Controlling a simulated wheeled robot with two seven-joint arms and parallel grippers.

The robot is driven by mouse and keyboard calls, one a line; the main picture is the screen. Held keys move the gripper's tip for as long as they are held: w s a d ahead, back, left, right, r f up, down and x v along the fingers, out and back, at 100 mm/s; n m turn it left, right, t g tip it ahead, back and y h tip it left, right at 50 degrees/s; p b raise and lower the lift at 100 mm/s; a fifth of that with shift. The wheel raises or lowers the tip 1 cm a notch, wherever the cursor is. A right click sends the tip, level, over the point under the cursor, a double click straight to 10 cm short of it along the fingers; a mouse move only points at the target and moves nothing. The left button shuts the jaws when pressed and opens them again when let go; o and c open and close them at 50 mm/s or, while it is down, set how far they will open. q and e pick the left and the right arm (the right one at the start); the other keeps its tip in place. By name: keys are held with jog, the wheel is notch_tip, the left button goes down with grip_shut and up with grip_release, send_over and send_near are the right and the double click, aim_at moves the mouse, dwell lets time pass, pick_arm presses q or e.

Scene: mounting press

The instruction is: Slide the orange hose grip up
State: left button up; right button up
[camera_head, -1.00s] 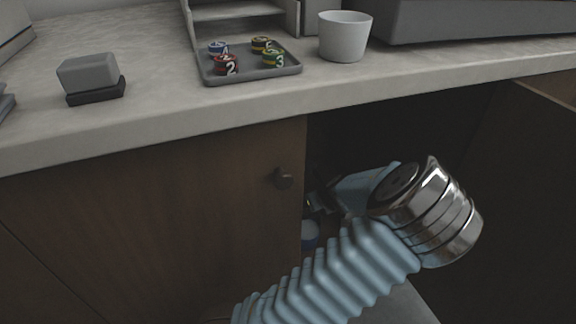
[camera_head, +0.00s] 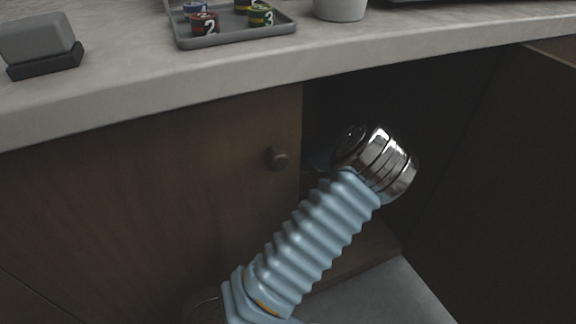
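The orange hose grip cannot be made out in the head view. One of my arms, with a light blue ribbed sleeve and a shiny metal joint, reaches from the bottom into the open cabinet (camera_head: 345,262). Its forearm beyond the joint is mostly hidden in the dark interior, and its gripper does not show. My other gripper is out of view as well.
A counter (camera_head: 120,105) runs above the cabinet. On it are a grey tray (camera_head: 235,37) with numbered pucks, a white cup (camera_head: 340,8) and a grey block (camera_head: 38,38) on a black base. A closed wooden door (camera_head: 150,190) with a round knob (camera_head: 277,158) is left of the opening.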

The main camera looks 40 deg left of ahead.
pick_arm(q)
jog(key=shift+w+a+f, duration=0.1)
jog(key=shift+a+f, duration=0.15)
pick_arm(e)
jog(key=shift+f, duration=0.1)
